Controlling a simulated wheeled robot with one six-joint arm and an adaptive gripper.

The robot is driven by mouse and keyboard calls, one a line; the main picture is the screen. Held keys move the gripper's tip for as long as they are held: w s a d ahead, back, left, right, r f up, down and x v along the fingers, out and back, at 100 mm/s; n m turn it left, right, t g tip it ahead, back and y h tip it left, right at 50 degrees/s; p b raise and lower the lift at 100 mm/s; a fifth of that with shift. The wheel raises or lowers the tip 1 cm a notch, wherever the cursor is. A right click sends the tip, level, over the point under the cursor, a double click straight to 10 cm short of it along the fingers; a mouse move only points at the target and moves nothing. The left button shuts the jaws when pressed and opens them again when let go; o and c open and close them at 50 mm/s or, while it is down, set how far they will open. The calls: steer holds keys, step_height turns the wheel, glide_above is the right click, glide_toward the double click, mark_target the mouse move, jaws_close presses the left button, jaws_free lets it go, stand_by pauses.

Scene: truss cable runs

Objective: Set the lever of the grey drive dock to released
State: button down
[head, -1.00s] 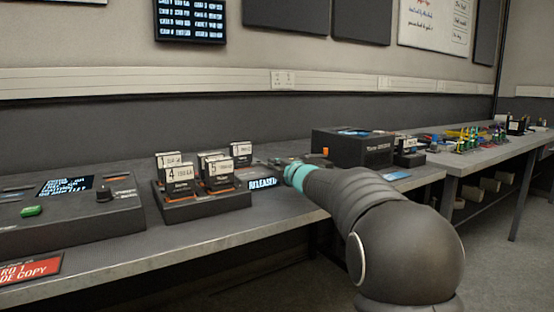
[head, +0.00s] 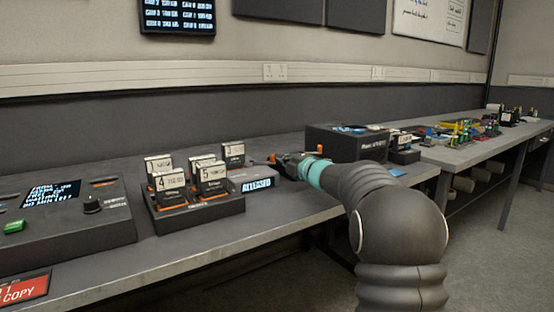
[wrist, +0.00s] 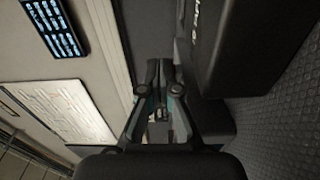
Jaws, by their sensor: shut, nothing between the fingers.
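The grey drive dock (head: 250,175) sits on the bench, right of the block of numbered cartridges. A lit display (head: 257,184) is on its front; its small text is hard to read and looks like "ATTE…". A small orange part (head: 272,158) shows at its right end, beside my fingertips; I cannot tell if it is the lever. My gripper (head: 280,162) is shut and empty at the dock's right end. Contact cannot be made out. In the wrist view my fingers (wrist: 160,68) show close together, and the dock is not clearly seen.
A black box (head: 345,142) stands just behind and right of my gripper; it also shows in the wrist view (wrist: 225,45). The cartridge block (head: 195,212) and a console (head: 65,225) are to the left. Cable gear (head: 465,133) lies on the far bench.

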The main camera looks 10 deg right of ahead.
steer(key=shift+w+d, duration=0.1)
steer(key=shift+w, duration=0.2)
stand_by(0.4)
steer(key=shift+s, duration=0.25)
steer(key=v, duration=0.2)
steer(key=b+v, duration=0.1)
steer(key=shift+s+b, duration=0.3)
steer(key=shift+s, duration=0.25)
steer(key=d, duration=0.3)
steer(key=s+d, duration=0.1)
steer(key=d, duration=0.1)
steer(key=s+d, duration=0.1)
steer(key=d, duration=0.2)
steer(key=shift+d, duration=0.35)
